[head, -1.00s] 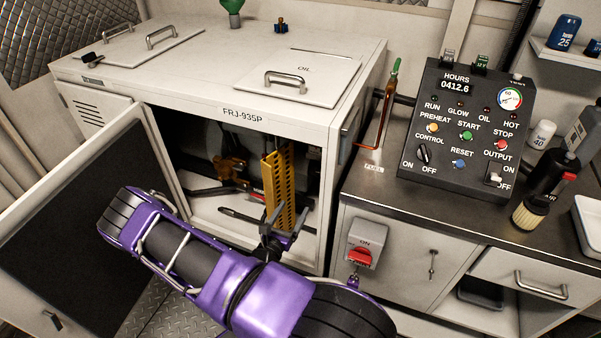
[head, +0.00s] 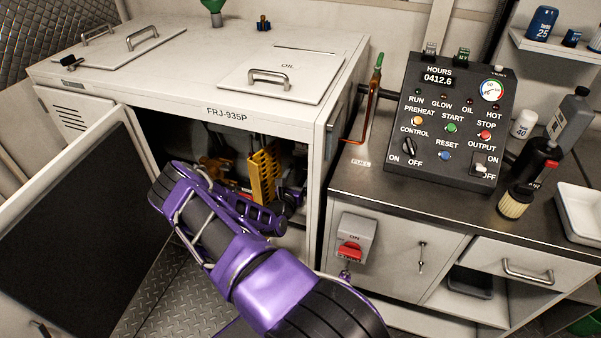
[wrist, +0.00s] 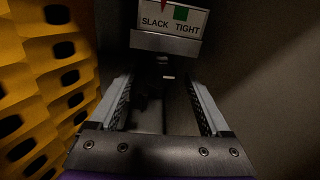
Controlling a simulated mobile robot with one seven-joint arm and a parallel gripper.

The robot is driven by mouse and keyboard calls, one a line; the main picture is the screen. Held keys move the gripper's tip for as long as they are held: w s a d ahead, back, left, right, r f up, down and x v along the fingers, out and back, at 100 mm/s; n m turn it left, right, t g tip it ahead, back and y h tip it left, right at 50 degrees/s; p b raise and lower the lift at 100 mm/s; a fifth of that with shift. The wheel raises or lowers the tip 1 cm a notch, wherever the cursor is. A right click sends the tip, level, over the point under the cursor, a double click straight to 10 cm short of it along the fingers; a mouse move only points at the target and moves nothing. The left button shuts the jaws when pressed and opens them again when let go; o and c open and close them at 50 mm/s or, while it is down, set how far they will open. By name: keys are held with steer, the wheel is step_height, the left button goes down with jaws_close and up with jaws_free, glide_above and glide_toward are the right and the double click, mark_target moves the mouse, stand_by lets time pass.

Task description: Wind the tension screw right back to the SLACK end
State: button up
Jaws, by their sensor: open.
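The tension scale (wrist: 168,20) shows at the top of the wrist view, a white plate lettered SLACK at left and TIGHT at right. Its red pointer (wrist: 163,4) stands between the two words, just left of a green block (wrist: 181,12); its upper part is cut off. A pale bar lies under the scale, and a small dark part, possibly the tension screw (wrist: 163,61), shows below it in shadow. My gripper (wrist: 164,82) is open, a finger each side of that dark part, with nothing seen between them. Whether it touches the screw I cannot tell. In the head view my arm hides the gripper's tips.
A yellow perforated guard (wrist: 45,85) stands close left of my gripper; it also shows in the head view (head: 263,176). The cabinet (head: 215,92) frames the opening, its door (head: 75,215) swung out left. The control panel (head: 447,125) stands on the bench at right.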

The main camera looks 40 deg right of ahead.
steer(key=shift+d, duration=0.1)
jaws_close()
stand_by(0.4)
steer(key=shift+n, duration=0.3)
steer(key=shift+n+b, duration=0.3)
steer(key=shift+n, duration=2.3)
jaws_free()
